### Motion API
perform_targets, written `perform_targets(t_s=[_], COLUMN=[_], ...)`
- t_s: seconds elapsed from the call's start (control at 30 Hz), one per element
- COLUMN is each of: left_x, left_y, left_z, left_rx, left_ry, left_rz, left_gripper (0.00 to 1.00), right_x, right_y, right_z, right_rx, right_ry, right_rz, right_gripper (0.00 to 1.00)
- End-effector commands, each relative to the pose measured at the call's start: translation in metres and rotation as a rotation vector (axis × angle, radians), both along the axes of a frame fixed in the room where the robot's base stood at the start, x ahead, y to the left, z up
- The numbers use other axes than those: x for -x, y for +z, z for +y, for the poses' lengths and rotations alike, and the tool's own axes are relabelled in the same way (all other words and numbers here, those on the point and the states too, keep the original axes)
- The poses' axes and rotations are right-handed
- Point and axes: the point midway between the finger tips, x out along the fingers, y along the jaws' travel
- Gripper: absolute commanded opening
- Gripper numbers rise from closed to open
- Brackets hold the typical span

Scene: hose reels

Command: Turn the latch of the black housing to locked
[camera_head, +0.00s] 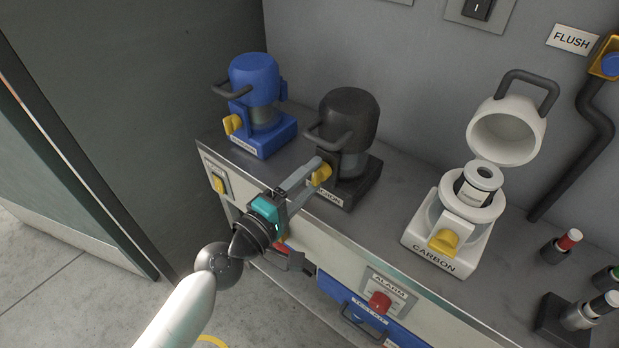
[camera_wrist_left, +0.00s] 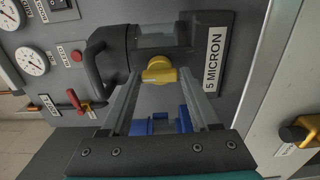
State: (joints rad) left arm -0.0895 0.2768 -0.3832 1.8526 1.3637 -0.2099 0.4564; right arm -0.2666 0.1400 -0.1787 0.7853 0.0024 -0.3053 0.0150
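The black housing (camera_head: 346,118) stands closed on the cabinet top, between the blue and white housings. Its yellow latch (camera_head: 323,173) is a small knob low on its front. In the left wrist view, the latch (camera_wrist_left: 160,70) sits near a "5 MICRON" label (camera_wrist_left: 213,62). My left gripper (camera_head: 311,172) reaches the latch from the front. It is open, with one finger on each side of the latch and a small gap visible on both sides in the left wrist view (camera_wrist_left: 158,80). My right gripper is not in view.
The blue housing (camera_head: 255,85) stands to the left. The white CARBON housing (camera_head: 452,228) to the right has its lid (camera_head: 508,130) raised and a cartridge inside. A red ALARM button (camera_head: 379,302) is on the cabinet front. Bare counter lies between the black and white housings.

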Motion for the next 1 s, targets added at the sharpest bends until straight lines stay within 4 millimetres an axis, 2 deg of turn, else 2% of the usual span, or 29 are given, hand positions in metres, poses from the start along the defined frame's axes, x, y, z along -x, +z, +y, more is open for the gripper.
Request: perform_targets(t_s=[0.03, 0.17, 0.53, 0.7, 1.0], left_x=[0.000, 0.000, 0.005, 0.025, 0.059], left_y=[0.000, 0.000, -0.002, -0.003, -0.003], left_z=[0.000, 0.000, 0.004, 0.017, 0.043], left_rx=[-0.001, -0.002, -0.005, -0.008, -0.006], left_ry=[0.000, 0.000, 0.000, -0.003, -0.001], left_rz=[-0.001, -0.001, 0.000, 0.000, 0.001], left_gripper=[0.69, 0.83, 0.83, 0.83, 0.83], right_x=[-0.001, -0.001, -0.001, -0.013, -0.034], right_y=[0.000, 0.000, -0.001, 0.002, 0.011], right_z=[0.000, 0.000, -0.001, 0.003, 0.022], right_rx=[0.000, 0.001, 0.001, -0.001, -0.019], right_ry=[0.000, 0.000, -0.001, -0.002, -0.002], right_rz=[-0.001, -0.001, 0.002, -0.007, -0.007], right_gripper=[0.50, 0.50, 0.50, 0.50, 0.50])
